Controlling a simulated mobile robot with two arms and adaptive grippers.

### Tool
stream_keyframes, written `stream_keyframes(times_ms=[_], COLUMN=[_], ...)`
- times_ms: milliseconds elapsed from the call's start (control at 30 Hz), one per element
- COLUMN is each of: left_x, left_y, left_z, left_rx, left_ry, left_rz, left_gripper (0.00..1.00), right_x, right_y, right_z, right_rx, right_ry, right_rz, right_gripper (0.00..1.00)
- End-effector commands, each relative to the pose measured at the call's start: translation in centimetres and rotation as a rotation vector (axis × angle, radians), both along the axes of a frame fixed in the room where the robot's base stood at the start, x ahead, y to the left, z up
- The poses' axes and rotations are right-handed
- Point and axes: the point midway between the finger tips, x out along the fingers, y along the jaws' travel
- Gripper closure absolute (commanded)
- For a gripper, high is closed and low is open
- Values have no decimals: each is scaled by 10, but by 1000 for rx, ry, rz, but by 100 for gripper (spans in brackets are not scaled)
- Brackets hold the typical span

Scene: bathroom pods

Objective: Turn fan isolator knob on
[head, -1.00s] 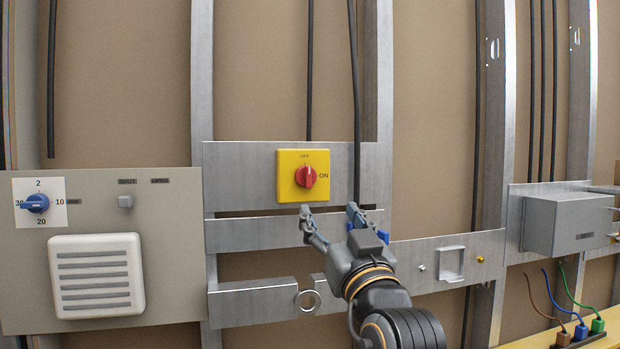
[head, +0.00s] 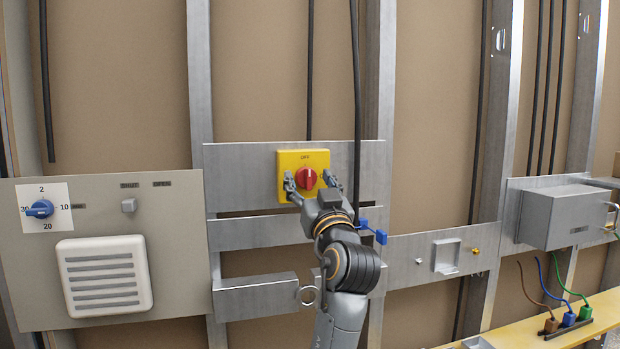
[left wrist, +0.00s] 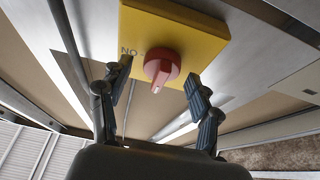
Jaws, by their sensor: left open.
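The fan isolator is a yellow square box (head: 290,159) on a metal plate, with a round red knob (head: 306,178). The knob's grip stands about upright, toward the OFF label above it. The ON label is hidden by a finger in the head view; it shows upside down left of the knob in the left wrist view (left wrist: 162,67). My left gripper (head: 309,182) is open, its fingertips at the box face, one on each side of the knob. In the left wrist view its fingers (left wrist: 157,77) show gaps to the knob. My right gripper is not in view.
A blue dial (head: 40,209), a small grey switch (head: 129,205) and a white vent (head: 104,276) are on the left panel. A blue handle (head: 371,232) is close beside my arm. A grey box (head: 560,217) and coloured plugs (head: 568,318) are at right.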

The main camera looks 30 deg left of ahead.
Motion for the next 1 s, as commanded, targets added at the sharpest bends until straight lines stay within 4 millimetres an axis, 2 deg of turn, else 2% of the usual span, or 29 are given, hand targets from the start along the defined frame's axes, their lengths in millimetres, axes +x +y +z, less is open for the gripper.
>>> stream_keyframes(times_ms=[133, 400, 733, 1000], left_x=[0, 0, 0, -1], left_y=[0, 0, 0, 0], left_z=[0, 0, 1, 5], left_rx=[0, 0, 27, 136], left_ry=[0, 0, 33, 161], left_rz=[0, 0, -1, 0], left_gripper=[39, 92, 92, 92], right_x=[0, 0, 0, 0], right_y=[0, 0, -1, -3], right_z=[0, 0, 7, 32], right_rx=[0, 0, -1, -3], right_ry=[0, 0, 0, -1], right_rz=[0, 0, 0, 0], right_gripper=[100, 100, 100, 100])
